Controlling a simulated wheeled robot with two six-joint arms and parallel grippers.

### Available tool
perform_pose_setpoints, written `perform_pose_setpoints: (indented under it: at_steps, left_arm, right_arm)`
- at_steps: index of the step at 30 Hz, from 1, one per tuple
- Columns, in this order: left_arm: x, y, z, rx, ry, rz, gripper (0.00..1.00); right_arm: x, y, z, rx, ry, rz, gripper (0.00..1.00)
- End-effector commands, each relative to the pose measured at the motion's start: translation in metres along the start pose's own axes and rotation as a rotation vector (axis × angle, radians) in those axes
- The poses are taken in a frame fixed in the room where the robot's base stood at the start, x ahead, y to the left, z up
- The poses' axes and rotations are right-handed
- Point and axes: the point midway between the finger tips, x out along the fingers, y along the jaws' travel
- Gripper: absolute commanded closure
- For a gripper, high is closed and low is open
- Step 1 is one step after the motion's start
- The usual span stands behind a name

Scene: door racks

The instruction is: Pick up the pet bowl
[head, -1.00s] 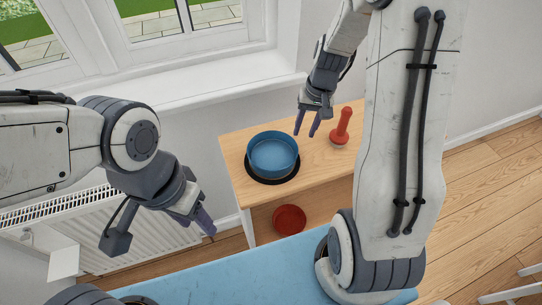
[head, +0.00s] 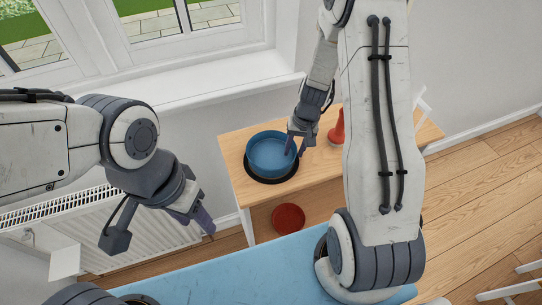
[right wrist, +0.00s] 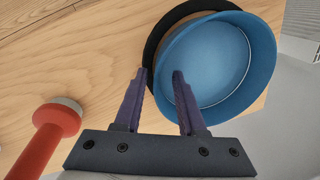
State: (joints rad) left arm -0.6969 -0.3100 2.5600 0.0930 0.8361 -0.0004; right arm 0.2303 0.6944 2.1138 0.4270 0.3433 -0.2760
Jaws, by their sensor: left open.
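The blue pet bowl (head: 268,158) is round and open-topped. It stands upright on a black round base or mat near the left end of a wooden table. My right gripper (head: 297,150) is at the bowl's right rim. In the right wrist view my right gripper (right wrist: 156,78) is open; one finger overlaps the inside of the bowl (right wrist: 215,60) and the other lies outside the wall, so the rim passes between them. I cannot tell whether they touch it. My left gripper (head: 205,222) is open and empty, left of the table.
The wooden table (head: 237,153) has a red-handled object (head: 337,128) to the right of the bowl; it also shows in the right wrist view (right wrist: 50,135). A red round item (head: 288,217) is on a lower level. A radiator (head: 130,230) and windowsill are at left and behind.

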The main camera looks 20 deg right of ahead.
Motion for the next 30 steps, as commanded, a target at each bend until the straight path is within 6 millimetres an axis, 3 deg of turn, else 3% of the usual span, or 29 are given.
perform_pose_setpoints:
  at_steps: [1,3,4,30]
  left_arm:
    - [0.0,0.0,0.0,0.0,0.0,0.0,0.5]
    - [0.0,0.0,0.0,0.0,0.0,0.0,0.5]
    - [0.0,0.0,0.0,0.0,0.0,0.0,0.5]
    - [0.0,0.0,0.0,0.0,0.0,0.0,0.5]
  right_arm:
    - [-0.0001,0.0,0.0,0.0,0.0,0.0,0.68]
    - [-0.0002,0.0,0.0001,0.0,0.0,0.0,0.95]
    - [-0.0002,0.0,0.0001,0.0,0.0,0.0,1.0]
    - [-0.0007,0.0002,0.0002,0.0,-0.001,0.0,1.0]
